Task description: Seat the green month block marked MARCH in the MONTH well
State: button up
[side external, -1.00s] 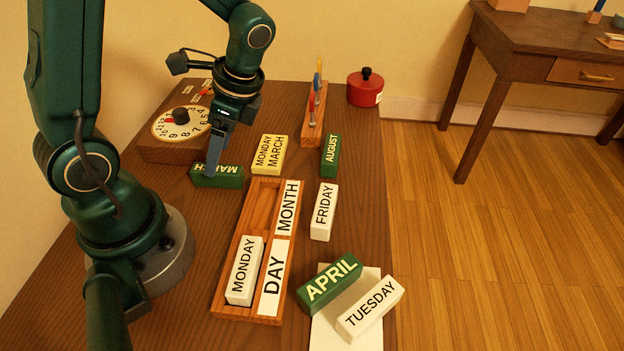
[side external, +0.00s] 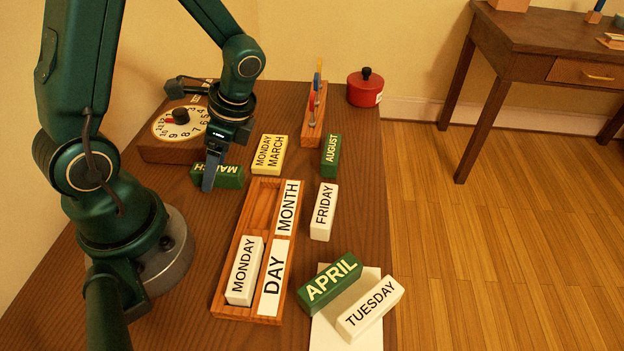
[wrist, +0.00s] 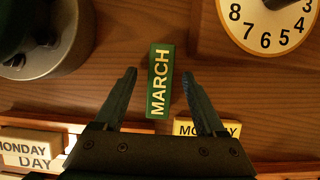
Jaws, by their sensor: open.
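The green MARCH block (side external: 230,176) lies on the desk behind the wooden tray, and its label reads upside down in the side view. In the wrist view the MARCH block (wrist: 160,82) lies lengthwise between my fingers, with clear gaps on both sides. My gripper (side external: 209,181) is open and low over the block; one finger hides part of it in the side view. My gripper also shows in the wrist view (wrist: 158,85), holding nothing. The MONTH well (side external: 262,206) is the empty rear compartment of the tray (side external: 229,282), beside the MONTH label.
A white MONDAY block (side external: 244,272) sits in the DAY well. A yellow MONDAY MARCH block (side external: 269,154), the dial box (side external: 168,150) and a rack (side external: 313,126) stand close by. AUGUST (side external: 331,155), FRIDAY (side external: 323,212), APRIL (side external: 329,282) and TUESDAY (side external: 369,308) blocks lie rightward.

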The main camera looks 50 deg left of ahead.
jog(key=shift+f, duration=0.1)
dwell(0.3)
grip_shut()
